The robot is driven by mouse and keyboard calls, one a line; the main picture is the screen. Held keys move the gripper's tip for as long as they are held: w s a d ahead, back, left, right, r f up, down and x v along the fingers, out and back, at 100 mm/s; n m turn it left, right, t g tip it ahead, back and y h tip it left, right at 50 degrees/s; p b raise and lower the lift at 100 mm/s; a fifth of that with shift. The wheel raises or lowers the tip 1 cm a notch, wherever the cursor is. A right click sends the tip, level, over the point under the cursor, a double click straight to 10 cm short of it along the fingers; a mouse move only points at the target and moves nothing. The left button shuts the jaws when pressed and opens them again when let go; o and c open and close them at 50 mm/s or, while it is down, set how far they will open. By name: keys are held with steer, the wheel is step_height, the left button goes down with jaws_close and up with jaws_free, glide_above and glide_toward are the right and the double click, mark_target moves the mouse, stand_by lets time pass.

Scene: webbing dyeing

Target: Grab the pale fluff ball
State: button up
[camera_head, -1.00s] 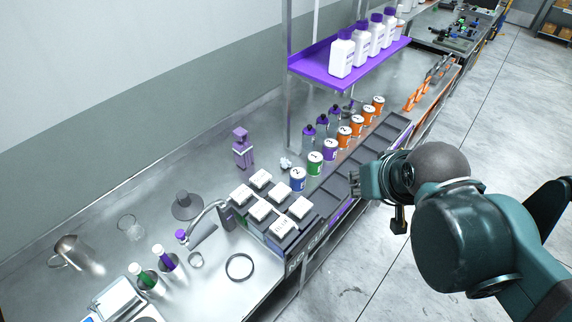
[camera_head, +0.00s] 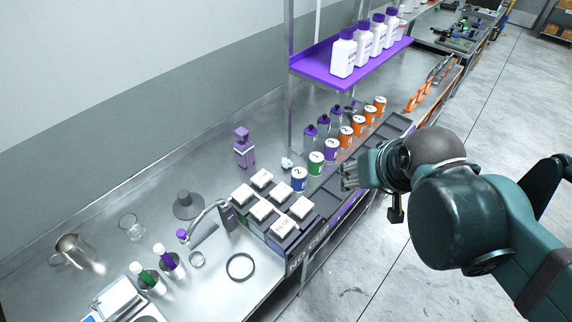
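The pale fluff ball (camera_head: 286,163) is a small, whitish, crumpled-looking tuft. It lies on the metal bench, behind the blue-labelled cup (camera_head: 299,180) and to the right of the purple figure-shaped bottle (camera_head: 244,148). My gripper (camera_head: 345,177) is at the right, above the dark trays at the bench's front edge. It points left, its fingers look spread, and I see nothing between them. It is well apart from the fluff ball, with the row of cups between them in the picture.
Cups with green (camera_head: 316,163), purple (camera_head: 331,149) and orange labels run back along the bench. White-topped blocks (camera_head: 262,210) sit left of my gripper. A purple shelf (camera_head: 345,72) with white bottles overhangs the back. A bent tap-like arm (camera_head: 207,215) stands further left.

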steer(key=w+a+m+g, duration=0.2)
steer(key=w+a, duration=0.1)
steer(key=w, duration=0.7)
steer(key=m+g+b, duration=0.2)
steer(key=m+g, duration=0.2)
steer(key=g, duration=0.1)
glide_above(286, 161)
steer(key=f, duration=2.3)
steer(key=shift+s+d+f, duration=0.25)
steer(key=shift+s, duration=0.05)
steer(key=shift+w+a+f, duration=0.25)
steer(key=shift+f, duration=0.4)
steer(key=shift+f, duration=1.3)
steer(key=shift+f, duration=0.15)
